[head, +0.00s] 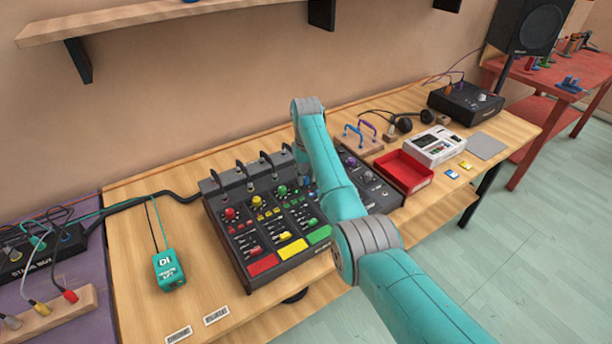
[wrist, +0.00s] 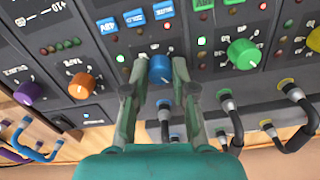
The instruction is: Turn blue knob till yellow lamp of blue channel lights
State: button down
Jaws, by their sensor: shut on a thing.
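The blue knob (wrist: 160,72) sits on the mixer panel in the wrist view. My gripper (wrist: 159,64) is shut on it, one finger on each side. A small lamp left of the knob glows green (wrist: 120,58); the small lamps to its right look dark. A red light (wrist: 167,27) glows above, by the blue buttons (wrist: 135,18). I see no lit yellow lamp beside the blue knob. In the head view my arm covers the blue knob and my gripper on the mixer (head: 240,262).
An orange knob (wrist: 82,87) and a green knob (wrist: 243,54) flank the blue one in the wrist view. Plugged cables (wrist: 230,108) stand along the mixer's back edge. A red tray (head: 403,172) is right of the mixer; a teal DI box (head: 168,268) is left.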

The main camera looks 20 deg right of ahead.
aim_at(306, 178)
jog(key=shift+m, duration=0.3)
jog(key=shift+m, duration=2.6)
jog(key=c, duration=0.9)
grip_release()
jog(key=shift+c, duration=0.2)
notch_tip(306, 178, up, 12)
jog(key=shift+s, duration=0.1)
